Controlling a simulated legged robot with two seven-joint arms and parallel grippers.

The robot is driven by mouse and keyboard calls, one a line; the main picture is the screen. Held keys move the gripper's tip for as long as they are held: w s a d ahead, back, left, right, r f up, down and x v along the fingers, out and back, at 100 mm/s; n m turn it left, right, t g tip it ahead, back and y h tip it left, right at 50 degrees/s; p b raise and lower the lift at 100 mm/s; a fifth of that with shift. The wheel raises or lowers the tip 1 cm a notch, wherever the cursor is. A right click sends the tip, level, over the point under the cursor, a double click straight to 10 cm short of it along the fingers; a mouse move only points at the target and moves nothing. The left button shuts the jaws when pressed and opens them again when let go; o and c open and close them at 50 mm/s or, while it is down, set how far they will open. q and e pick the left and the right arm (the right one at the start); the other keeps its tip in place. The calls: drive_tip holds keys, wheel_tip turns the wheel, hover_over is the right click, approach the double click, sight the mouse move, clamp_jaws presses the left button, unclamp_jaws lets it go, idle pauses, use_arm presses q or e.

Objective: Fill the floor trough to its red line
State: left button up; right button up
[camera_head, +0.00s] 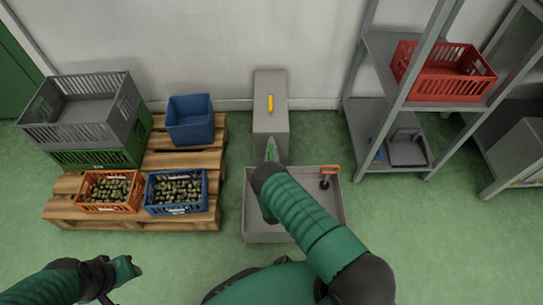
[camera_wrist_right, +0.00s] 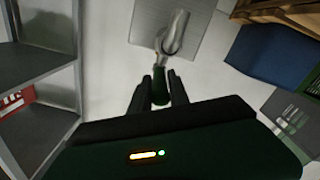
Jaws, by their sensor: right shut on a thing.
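The grey floor trough (camera_head: 330,215) is a shallow open tray on the floor, partly covered by my right arm. I see no red line or water level in it. A grey box (camera_head: 270,118) with a yellow handle on top stands behind it; its metal face shows in the wrist view (camera_wrist_right: 195,45). A shiny metal fitting (camera_wrist_right: 173,35) with a green handle (camera_wrist_right: 160,93) is in front of that face; I cannot tell if it is attached. My right gripper (camera_wrist_right: 161,82) is shut on the green handle. My left gripper (camera_head: 118,278) is low at left, its jaws unclear.
An orange handle with a black part (camera_head: 328,174) is at the trough's right rear. A wooden pallet (camera_head: 160,160) with crates, two holding olives, stands left. A grey shelf (camera_head: 385,100) with a red crate (camera_head: 443,75) stands right. Green floor is free between trough and shelf.

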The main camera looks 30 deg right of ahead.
drive_tip(key=shift+d, duration=0.1)
clamp_jaws()
use_arm(q)
drive_tip(key=shift+d, duration=0.15)
use_arm(e)
drive_tip(key=shift+f, duration=0.1)
use_arm(q)
drive_tip(key=shift+f, duration=0.1)
use_arm(e)
drive_tip(key=shift+f, duration=0.1)
idle(0.6)
